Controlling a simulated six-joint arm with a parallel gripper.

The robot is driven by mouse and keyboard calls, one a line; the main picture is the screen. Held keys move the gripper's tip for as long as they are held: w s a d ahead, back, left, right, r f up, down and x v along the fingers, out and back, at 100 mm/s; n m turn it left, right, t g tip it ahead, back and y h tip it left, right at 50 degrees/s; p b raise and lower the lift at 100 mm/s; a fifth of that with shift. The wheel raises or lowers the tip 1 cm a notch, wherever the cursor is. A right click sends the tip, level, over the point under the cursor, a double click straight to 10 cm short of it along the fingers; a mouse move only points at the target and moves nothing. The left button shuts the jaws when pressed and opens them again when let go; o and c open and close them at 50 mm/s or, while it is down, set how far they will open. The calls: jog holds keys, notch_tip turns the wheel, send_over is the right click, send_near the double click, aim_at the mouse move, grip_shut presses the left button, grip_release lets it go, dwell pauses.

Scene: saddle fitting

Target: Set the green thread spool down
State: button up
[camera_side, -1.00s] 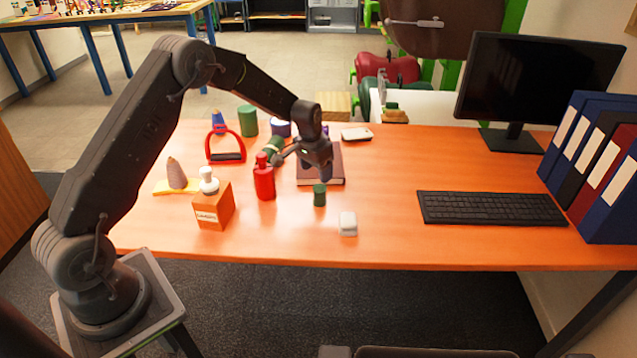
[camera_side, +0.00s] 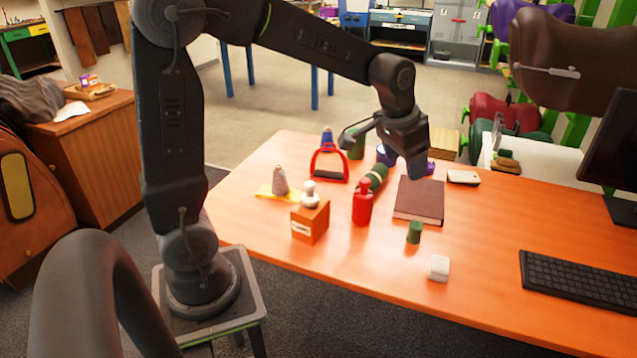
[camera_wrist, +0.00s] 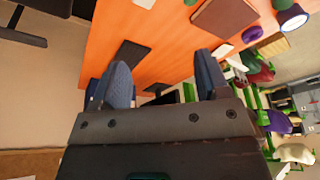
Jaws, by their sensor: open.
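A small green cylinder, which looks like the green thread spool (camera_side: 414,232), stands upright on the orange desk, in front of the brown book (camera_side: 419,201). A bit of green at the top edge of the wrist view may be the same spool (camera_wrist: 190,2). My gripper (camera_side: 413,170) is raised above the desk, over the back part of the book in the side view, apart from the spool. In the wrist view my gripper (camera_wrist: 163,82) shows its two blue-grey fingers spread wide with nothing between them.
A red bottle (camera_side: 362,205), an orange box (camera_side: 310,223) with a white-topped piece, and a red stirrup (camera_side: 330,165) stand left of the book. A white block (camera_side: 439,268) sits near the front edge. The keyboard (camera_side: 580,283) is right. Bare desk lies between block and keyboard.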

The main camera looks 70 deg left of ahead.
jog(key=s+d+r+t, duration=0.1)
jog(key=s+d, duration=0.1)
jog(key=s, duration=0.8)
jog(key=s+d+r+t, duration=0.1)
jog(key=s+d, duration=0.2)
jog(key=s, duration=0.7)
jog(key=shift+r, duration=0.35)
jog(key=shift+d, duration=0.1)
